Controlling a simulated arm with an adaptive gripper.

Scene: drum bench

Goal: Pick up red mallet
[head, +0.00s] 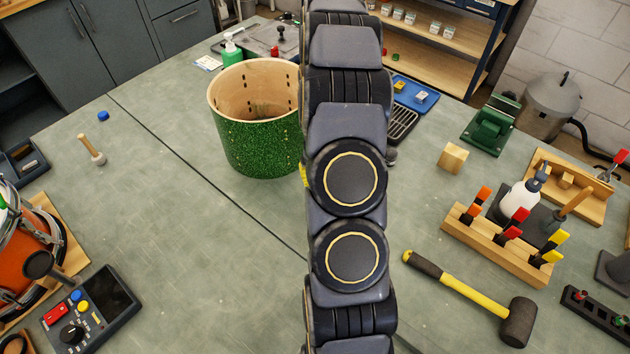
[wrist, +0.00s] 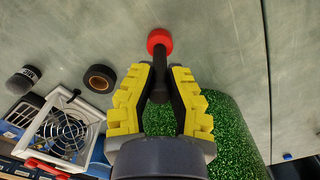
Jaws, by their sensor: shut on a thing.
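The red mallet shows in the wrist view, with a round red head (wrist: 160,40) and a dark handle (wrist: 161,80). My gripper (wrist: 160,82), with yellow-backed fingers, is shut on the dark handle, and the head sticks out beyond the fingertips. Whether the mallet touches the bench or hangs above it, I cannot tell. In the head view my arm hides the mallet and nearly all of the gripper; only a small yellow edge shows beside the green drum shell (head: 255,130).
The green drum shell (wrist: 225,125) lies close to my gripper in the wrist view. A tape roll (wrist: 100,79) and a caged fan (wrist: 66,130) are at left. In the head view, a wooden mallet (head: 92,150), a yellow-handled hammer (head: 475,300) and a tool block (head: 500,245) stand apart.

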